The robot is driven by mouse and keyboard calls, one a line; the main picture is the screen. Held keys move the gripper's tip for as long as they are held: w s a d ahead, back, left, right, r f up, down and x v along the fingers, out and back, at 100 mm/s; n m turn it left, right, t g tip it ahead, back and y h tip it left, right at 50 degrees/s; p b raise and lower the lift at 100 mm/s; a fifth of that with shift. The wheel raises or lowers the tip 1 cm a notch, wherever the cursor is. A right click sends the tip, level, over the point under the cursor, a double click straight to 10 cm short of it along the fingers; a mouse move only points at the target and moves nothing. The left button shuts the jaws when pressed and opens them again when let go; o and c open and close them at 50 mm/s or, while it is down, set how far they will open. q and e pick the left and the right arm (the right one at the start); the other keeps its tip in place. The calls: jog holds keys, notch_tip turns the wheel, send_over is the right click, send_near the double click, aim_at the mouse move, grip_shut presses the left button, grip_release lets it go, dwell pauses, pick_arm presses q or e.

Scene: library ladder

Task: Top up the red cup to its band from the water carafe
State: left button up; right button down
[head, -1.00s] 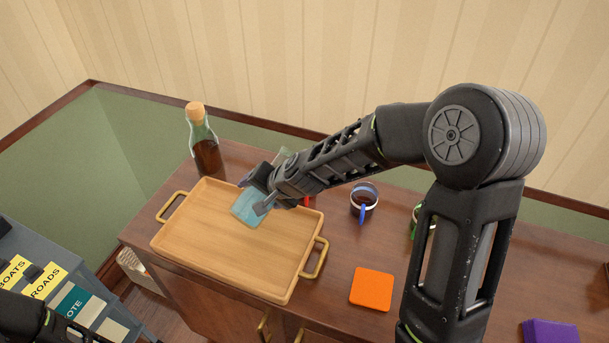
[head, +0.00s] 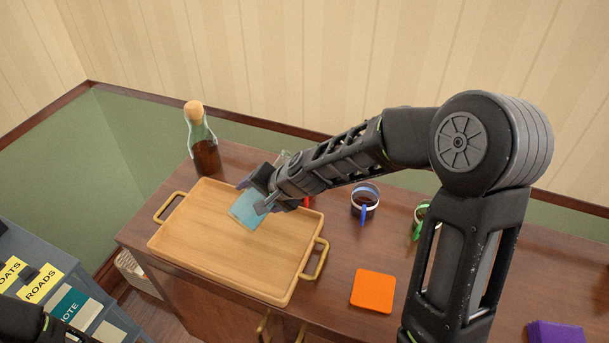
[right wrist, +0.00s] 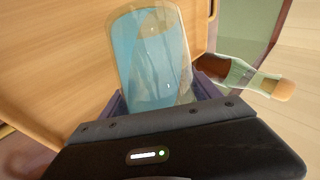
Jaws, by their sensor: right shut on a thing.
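My right gripper (head: 262,196) is shut on the water carafe (head: 244,212), a clear vessel with blue water, over the right back part of the wooden tray. The carafe also fills the upper middle of the right wrist view (right wrist: 150,60). Part of its glass shows behind my gripper in the head view. Of the red cup (head: 309,202) only a small red bit shows beside my right wrist. Its band and water level are hidden. My left gripper is out of view; only part of my left arm shows at the lower left.
The wooden tray (head: 215,262) has brass handles. A corked bottle (head: 203,145) of dark liquid stands behind it. A blue-handled cup (head: 364,203), a green-handled cup (head: 420,217) and an orange square (head: 373,291) are to the right. A purple object (head: 556,333) lies at lower right.

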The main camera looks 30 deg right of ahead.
jog(key=shift+s+a+m+y+b, duration=0.1)
jog(key=shift+a+m+y+b, duration=0.2)
jog(key=shift+y+b, duration=0.5)
dwell(1.4)
jog(key=shift+s+d+r+m+g+y+b, duration=0.25)
jog(key=shift+s+d+g+y+b, duration=0.35)
jog(key=shift+b, duration=0.6)
dwell(1.7)
jog(key=shift+d, duration=0.1)
dwell(0.4)
jog(key=a+p, duration=0.1)
jog(key=p, duration=0.1)
jog(key=w+a+r+h+p, duration=0.1)
jog(key=p, duration=0.1)
jog(key=shift+w+t+h, duration=0.1)
jog(key=shift+t+h, duration=0.2)
jog(key=shift+t, duration=0.1)
jog(key=shift+w+d+f+n+h, duration=0.1)
jog(key=shift+d+f+n+h, duration=0.25)
jog(key=shift+f+n+h, duration=0.15)
jog(key=shift+d+f, duration=0.1)
jog(key=shift+f, duration=0.05)
jog(key=shift+d, duration=0.1)
